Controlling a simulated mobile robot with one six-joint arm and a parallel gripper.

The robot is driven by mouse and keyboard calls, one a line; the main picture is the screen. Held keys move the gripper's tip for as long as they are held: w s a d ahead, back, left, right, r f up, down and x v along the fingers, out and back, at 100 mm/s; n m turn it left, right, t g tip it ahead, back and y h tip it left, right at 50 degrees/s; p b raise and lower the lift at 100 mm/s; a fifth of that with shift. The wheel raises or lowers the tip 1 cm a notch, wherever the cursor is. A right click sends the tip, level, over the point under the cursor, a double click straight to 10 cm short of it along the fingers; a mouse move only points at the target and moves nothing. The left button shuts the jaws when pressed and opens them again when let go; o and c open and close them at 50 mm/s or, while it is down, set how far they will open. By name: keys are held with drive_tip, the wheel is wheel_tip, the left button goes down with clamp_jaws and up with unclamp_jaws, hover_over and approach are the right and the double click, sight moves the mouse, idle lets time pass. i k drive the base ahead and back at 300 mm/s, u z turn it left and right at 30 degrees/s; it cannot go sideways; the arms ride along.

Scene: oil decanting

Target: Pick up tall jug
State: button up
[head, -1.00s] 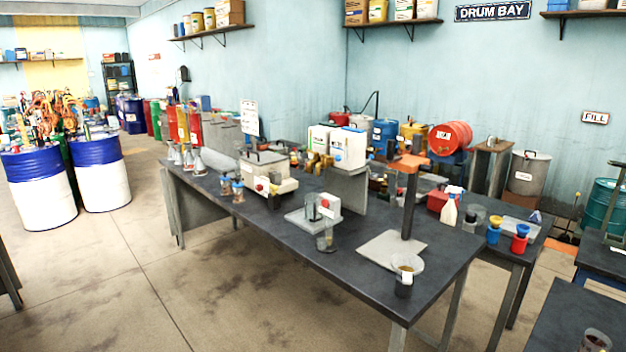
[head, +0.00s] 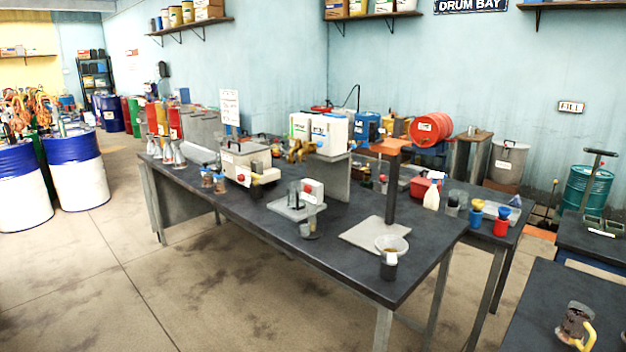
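A jug-like vessel (head: 574,324) with a yellow curved handle and dark brown contents or wall stands on the dark bench at the lower right. It is the most jug-like thing in view, but I cannot tell for certain that it is the tall jug. A clear, wide-mouthed vessel (head: 391,245) sits above a dark cup with a white band (head: 388,267) at the near corner of the long bench. A slim clear vessel (head: 308,222) stands at the front of a small grey device. My gripper is not in view.
The long dark bench (head: 345,265) holds a post stand (head: 392,185), a boxy machine (head: 246,163) and several flasks. Blue-and-white drums (head: 78,170) stand at left. The floor in front is clear.

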sight(573, 329)
drive_tip(key=u, duration=0.65)
drive_tip(key=k, duration=0.15)
drive_tip(key=z, duration=3.15)
drive_tip(key=k, duration=0.6)
drive_tip(key=u, duration=0.15)
drive_tip(key=i, duration=0.35)
drive_tip(key=z, duration=0.05)
